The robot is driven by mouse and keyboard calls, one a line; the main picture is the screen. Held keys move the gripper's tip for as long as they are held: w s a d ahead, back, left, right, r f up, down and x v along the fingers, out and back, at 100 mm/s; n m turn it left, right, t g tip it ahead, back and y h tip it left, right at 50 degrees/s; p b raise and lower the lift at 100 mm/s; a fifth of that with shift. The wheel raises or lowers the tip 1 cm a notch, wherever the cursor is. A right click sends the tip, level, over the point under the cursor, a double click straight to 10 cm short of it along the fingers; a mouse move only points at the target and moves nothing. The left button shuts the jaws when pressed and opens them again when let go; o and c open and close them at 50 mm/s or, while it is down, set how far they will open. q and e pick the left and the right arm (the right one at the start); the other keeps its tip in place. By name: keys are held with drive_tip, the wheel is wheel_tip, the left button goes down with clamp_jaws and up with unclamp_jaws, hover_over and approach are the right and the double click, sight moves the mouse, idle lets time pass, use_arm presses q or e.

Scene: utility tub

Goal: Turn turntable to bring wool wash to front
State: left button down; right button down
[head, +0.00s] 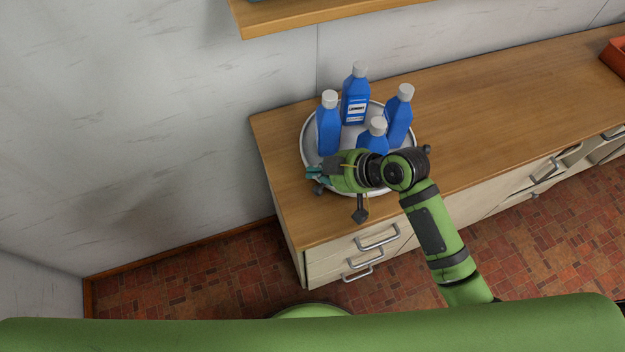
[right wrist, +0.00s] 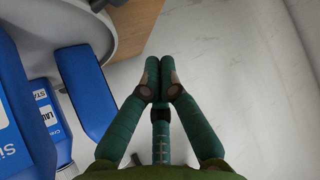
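The turntable (head: 304,143) is a round pale tray near the left end of the wooden counter. Several blue bottles with grey-white caps stand upright on it. The back bottle (head: 355,108) shows a white label, too small to read for sure. I cannot tell which bottle is the wool wash. My right gripper (head: 313,173) is at the turntable's front left rim, pointing left; I cannot tell if it touches. In the right wrist view its fingertips (right wrist: 160,80) meet with nothing seen between them. The arm partly hides the front bottle (head: 374,137). My left gripper is not in view.
The wooden counter (head: 480,110) is clear to the right of the turntable, up to a red-orange box (head: 615,58) at the far right. A wooden shelf (head: 330,14) hangs above. Drawers with metal handles (head: 378,238) are below the front edge. A wall (head: 150,120) stands left.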

sight(318, 192)
drive_tip(key=p+x, duration=0.1)
drive_tip(key=x, duration=0.5)
drive_tip(key=shift+w+a+f, duration=0.1)
drive_tip(key=shift+w+a, duration=0.05)
drive_tip(key=shift+a, duration=0.15)
drive_tip(key=s+d, duration=0.1)
drive_tip(key=d+f+p, duration=0.1)
drive_tip(key=d, duration=0.1)
drive_tip(key=shift+s+f, duration=0.2)
drive_tip(key=shift+s, duration=0.15)
drive_tip(key=shift+s+d+f+p, duration=0.2)
drive_tip(key=shift+d+p, duration=0.05)
drive_tip(key=shift+p, duration=0.05)
drive_tip(key=shift+w+a, duration=0.1)
drive_tip(key=shift+s+d+n+b, duration=0.3)
drive_tip(key=shift+s+d+b, duration=0.1)
drive_tip(key=shift+d, duration=0.05)
drive_tip(key=shift+s+d+g, duration=0.2)
drive_tip(key=shift+d+g, duration=0.05)
drive_tip(key=shift+g, duration=0.15)
